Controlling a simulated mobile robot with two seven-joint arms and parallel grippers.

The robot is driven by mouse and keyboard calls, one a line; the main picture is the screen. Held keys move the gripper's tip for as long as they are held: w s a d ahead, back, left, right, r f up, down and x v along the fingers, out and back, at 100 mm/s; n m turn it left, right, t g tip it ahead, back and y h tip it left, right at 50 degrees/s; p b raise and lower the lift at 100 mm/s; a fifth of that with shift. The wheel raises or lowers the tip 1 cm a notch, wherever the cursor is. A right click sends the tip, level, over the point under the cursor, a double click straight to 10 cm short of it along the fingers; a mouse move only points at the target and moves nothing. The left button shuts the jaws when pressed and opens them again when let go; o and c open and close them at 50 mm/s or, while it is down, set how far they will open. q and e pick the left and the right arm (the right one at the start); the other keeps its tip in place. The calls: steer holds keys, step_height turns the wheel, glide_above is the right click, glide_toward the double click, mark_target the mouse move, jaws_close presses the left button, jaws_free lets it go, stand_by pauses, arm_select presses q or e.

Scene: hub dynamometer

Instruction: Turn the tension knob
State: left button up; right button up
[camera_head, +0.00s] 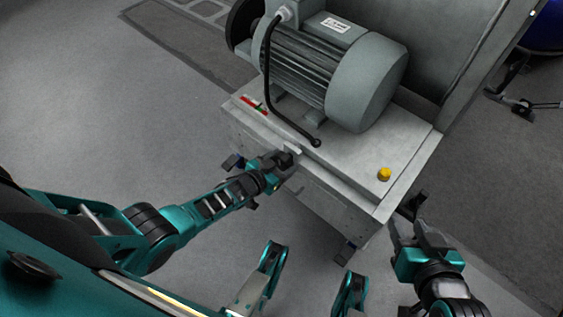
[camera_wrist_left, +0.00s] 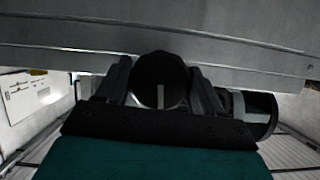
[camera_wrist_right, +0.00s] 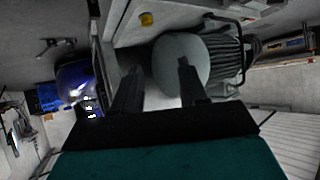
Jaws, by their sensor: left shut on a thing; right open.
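The tension knob (camera_wrist_left: 160,82) is a round black knob with a light line on its face. It sits at the front of the metal bench, below its edge, in the left wrist view. My left gripper (camera_wrist_left: 162,92) has one finger on each side of the knob and is shut on it. In the head view my left gripper (camera_head: 284,161) is at the bench's front face and hides the knob. My right gripper (camera_head: 408,222) is open and empty, off the bench's right corner; its fingers (camera_wrist_right: 158,82) show apart in the right wrist view.
A large grey motor (camera_head: 335,75) stands on the bench (camera_head: 405,150), with a black lever or cable in front of it. A yellow button (camera_head: 384,174) is near the bench's right end. Open floor (camera_head: 130,130) lies to the left.

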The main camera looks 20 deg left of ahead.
arm_select(q)
steer(key=shift+f+n+h+b, duration=0.1)
steer(key=shift+n+h+b, duration=0.2)
steer(key=shift+n+h, duration=0.55)
steer(key=shift+n+g+h+b, duration=0.25)
steer(key=shift+n+g+b, duration=0.05)
steer(key=shift+n, duration=0.45)
arm_select(e)
steer(key=shift+a+f, duration=0.25)
steer(key=shift+f, duration=0.05)
arm_select(q)
steer(key=shift+n, duration=0.3)
arm_select(e)
steer(key=shift+w+r, duration=0.2)
arm_select(q)
steer(key=o, duration=0.8)
steer(key=shift+o, duration=1)
arm_select(e)
steer(key=shift+s+f, duration=0.15)
steer(key=shift+s, duration=0.05)
